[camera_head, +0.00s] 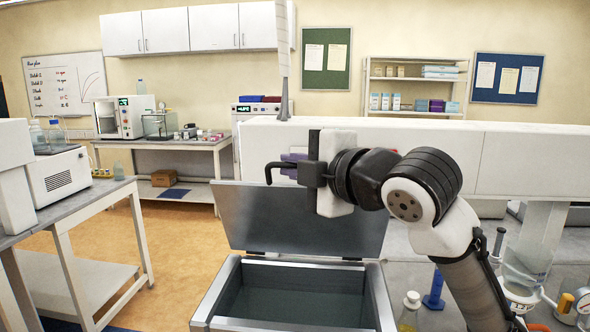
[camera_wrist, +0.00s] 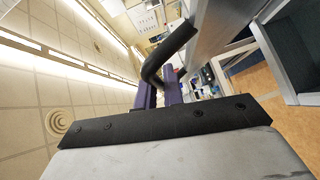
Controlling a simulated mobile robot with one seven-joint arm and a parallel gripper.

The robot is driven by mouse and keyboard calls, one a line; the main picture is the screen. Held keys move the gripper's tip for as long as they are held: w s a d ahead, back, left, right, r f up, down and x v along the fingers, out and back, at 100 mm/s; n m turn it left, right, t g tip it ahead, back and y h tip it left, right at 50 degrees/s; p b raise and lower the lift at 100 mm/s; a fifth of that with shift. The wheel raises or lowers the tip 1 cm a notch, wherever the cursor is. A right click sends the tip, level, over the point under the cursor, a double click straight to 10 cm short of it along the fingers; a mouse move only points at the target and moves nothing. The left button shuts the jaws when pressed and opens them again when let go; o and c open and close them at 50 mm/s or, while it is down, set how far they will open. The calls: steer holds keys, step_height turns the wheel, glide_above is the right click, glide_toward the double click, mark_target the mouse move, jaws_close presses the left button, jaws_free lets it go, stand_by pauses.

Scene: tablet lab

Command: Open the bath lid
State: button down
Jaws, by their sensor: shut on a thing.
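The bath (camera_head: 208,300) is a grey metal tank with dark water in it, at the bottom middle of the head view. Its grey lid (camera_head: 255,215) stands steeply raised at the back edge, so the tank's top is open. My gripper (camera_head: 292,166) is at the lid's upper edge, with its purple fingers shut on the black lid handle (camera_head: 275,165). In the wrist view the bent black handle (camera_wrist: 172,52) passes at the fingers (camera_wrist: 160,92), and the lid (camera_wrist: 212,35) runs along the upper right. My wrist hides part of the lid's upper right.
A white horizontal beam (camera_head: 480,158) runs behind the lid. A side bench (camera_head: 75,205) stands at left, with open floor (camera_head: 175,250) between.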

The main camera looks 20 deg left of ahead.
steer(key=w+a+r+m+g+h+p, duration=0.1)
steer(key=w+m+h, duration=0.1)
steer(key=w, duration=0.4)
steer(key=shift+a+r+g+p, duration=0.3)
steer(key=shift+r+g, duration=0.05)
steer(key=shift+g, duration=0.05)
steer(key=c, duration=1.5)
jaws_free()
steer(key=b+v, duration=0.4)
steer(key=v, duration=0.9)
steer(key=shift+s+d, duration=0.1)
steer(key=shift+d, duration=0.3)
